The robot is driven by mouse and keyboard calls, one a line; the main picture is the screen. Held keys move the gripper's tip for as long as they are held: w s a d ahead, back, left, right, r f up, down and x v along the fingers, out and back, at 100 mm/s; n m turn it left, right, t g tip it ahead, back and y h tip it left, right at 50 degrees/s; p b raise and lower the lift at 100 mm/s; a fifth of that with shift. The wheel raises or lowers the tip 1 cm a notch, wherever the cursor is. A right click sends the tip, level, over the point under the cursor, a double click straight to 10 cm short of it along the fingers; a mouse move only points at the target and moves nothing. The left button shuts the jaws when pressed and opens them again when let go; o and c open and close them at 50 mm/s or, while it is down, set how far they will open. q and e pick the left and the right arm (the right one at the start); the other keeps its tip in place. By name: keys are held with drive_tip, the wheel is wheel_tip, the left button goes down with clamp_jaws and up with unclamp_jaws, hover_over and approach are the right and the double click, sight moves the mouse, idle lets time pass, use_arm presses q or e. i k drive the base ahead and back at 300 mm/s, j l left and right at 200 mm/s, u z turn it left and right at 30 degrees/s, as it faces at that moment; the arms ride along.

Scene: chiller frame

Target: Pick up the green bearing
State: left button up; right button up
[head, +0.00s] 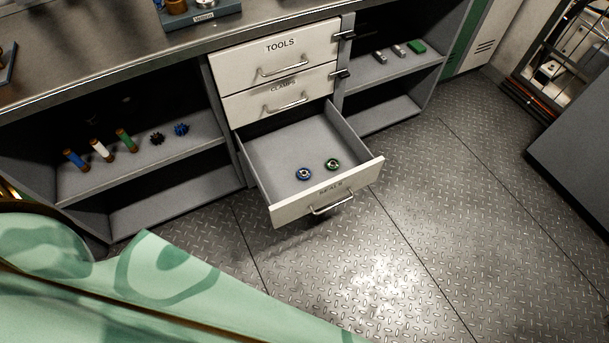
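The green bearing (332,164) is a small ring lying on the floor of the open bottom drawer (277,145), near its front. A blue bearing (304,174) lies just to its left, apart from it. Neither of my grippers shows in the head view, and nothing touches the bearings.
Two shut drawers, the upper one labelled TOOLS (280,57), sit above the open one. The left shelf (145,158) holds several coloured cylinders and gears; the right shelf (400,67) holds small blocks. A pale green patterned surface (170,290) fills the lower left.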

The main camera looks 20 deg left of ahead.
sight(334, 166)
drive_tip(key=i+j+z, duration=0.2)
drive_tip(key=j, duration=0.25)
drive_tip(key=i+j+z, duration=0.1)
drive_tip(key=j+z, duration=0.15)
drive_tip(key=j, duration=0.25)
drive_tip(key=i+j+z, duration=0.2)
drive_tip(key=j, duration=0.3)
drive_tip(key=j+z, duration=0.2)
drive_tip(key=j, duration=0.3)
